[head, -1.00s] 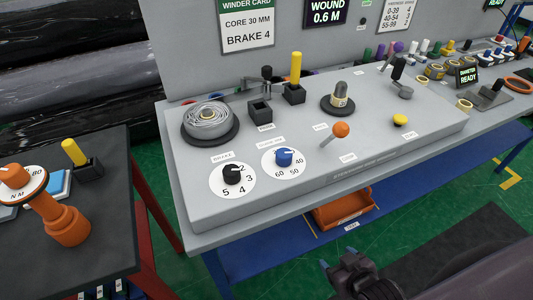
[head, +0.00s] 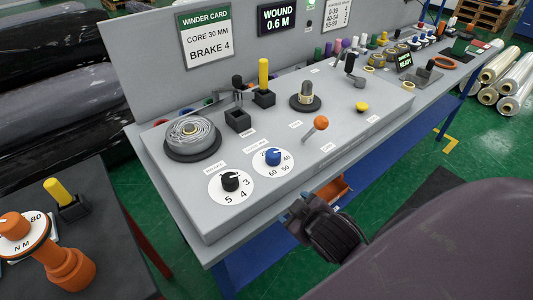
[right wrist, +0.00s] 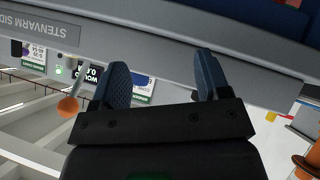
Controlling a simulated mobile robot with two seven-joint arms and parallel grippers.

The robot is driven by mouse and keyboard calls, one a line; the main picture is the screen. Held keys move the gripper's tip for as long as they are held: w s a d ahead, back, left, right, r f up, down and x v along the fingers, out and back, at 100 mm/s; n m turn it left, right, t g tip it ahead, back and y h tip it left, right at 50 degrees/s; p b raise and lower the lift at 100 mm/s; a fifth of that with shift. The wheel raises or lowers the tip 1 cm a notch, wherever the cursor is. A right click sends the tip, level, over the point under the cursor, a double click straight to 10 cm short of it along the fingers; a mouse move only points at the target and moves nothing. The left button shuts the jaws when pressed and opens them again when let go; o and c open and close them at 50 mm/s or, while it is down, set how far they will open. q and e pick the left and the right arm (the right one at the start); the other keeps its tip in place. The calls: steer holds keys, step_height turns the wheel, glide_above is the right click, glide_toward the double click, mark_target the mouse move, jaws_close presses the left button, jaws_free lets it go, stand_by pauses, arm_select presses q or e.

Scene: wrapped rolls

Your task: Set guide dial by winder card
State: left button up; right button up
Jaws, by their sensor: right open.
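The winder card (head: 205,40) on the back panel reads CORE 30 MM, BRAKE 4. The guide dial, a blue knob (head: 273,157), sits on a round white scale; I read 40, 50 and 60, and the knob partly hides the upper numbers. Its exact setting is too small to tell. Left of it is the black brake dial (head: 230,181) with 3, 4 and 5 legible. My right gripper (head: 305,207) is just off the console's front edge, below and right of the dials. In the right wrist view its fingers (right wrist: 162,78) are apart and empty. My left gripper is out of view.
An orange-knobbed lever (head: 320,123) stands right of the blue dial, with a yellow button (head: 361,107) further right. A wire spool (head: 192,135) and upright yellow handle (head: 263,75) are behind.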

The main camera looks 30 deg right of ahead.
steer(key=w+a+r+n+t+y, duration=0.35)
steer(key=w+r+n, duration=0.2)
steer(key=r, duration=0.25)
steer(key=w+a+r+n+t+y, duration=0.2)
steer(key=w+r+n+t, duration=0.35)
steer(key=r, duration=0.35)
steer(key=a+r+n+g+y, duration=0.35)
steer(key=a+n+y, duration=0.35)
steer(key=n+y, duration=0.45)
steer(key=n+g+h, duration=1.5)
steer(key=n+g, duration=0.1)
steer(key=n, duration=0.7)
glide_above(273, 153)
step_height(273, 153, down, 5)
steer(key=shift+m, duration=0.25)
step_height(273, 153, down, 11)
steer(key=shift+d+f, duration=0.1)
